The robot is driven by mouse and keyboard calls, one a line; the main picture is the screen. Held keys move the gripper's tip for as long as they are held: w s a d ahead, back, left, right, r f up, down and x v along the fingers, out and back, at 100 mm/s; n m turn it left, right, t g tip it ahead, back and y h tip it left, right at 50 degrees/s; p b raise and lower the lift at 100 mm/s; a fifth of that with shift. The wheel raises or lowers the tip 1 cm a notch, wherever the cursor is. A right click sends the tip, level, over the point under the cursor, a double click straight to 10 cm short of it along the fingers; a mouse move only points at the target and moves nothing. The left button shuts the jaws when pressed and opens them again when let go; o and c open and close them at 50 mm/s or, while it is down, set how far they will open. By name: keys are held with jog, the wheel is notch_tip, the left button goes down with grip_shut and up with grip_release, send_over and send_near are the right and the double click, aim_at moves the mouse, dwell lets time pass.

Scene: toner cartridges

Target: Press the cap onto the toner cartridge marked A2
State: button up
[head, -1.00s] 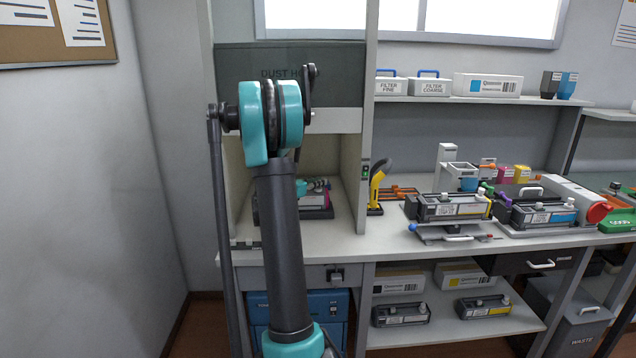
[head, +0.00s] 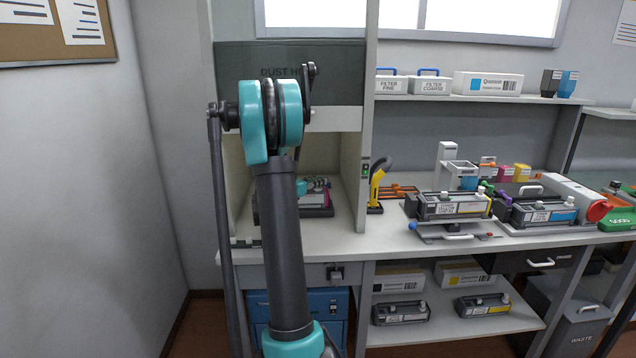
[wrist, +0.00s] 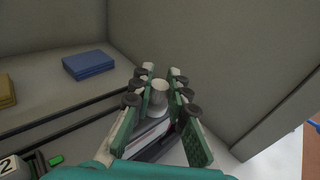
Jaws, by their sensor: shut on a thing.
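In the wrist view, my gripper (wrist: 161,84) has its two green-padded fingers closed around a pale round cap (wrist: 158,92). A dark toner cartridge (wrist: 152,140) with a white and magenta band lies directly below the fingers. The fingers hide whether the cap touches its opening. In the head view, my gripper (head: 313,185) is small and partly hidden by my arm, inside the dust hood above the cartridge (head: 316,200). I cannot read an A2 mark on this cartridge.
The hood's side wall (wrist: 225,60) is close on the right. A blue pad (wrist: 89,64) and a yellow pad (wrist: 6,90) lie at the left. A white block marked 2 (wrist: 10,166) is at the lower left. A yellow tool (head: 376,188) stands outside the hood.

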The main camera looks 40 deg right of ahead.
jog(key=shift+f, duration=0.15)
jog(key=o, duration=0.9)
jog(key=v, duration=1.2)
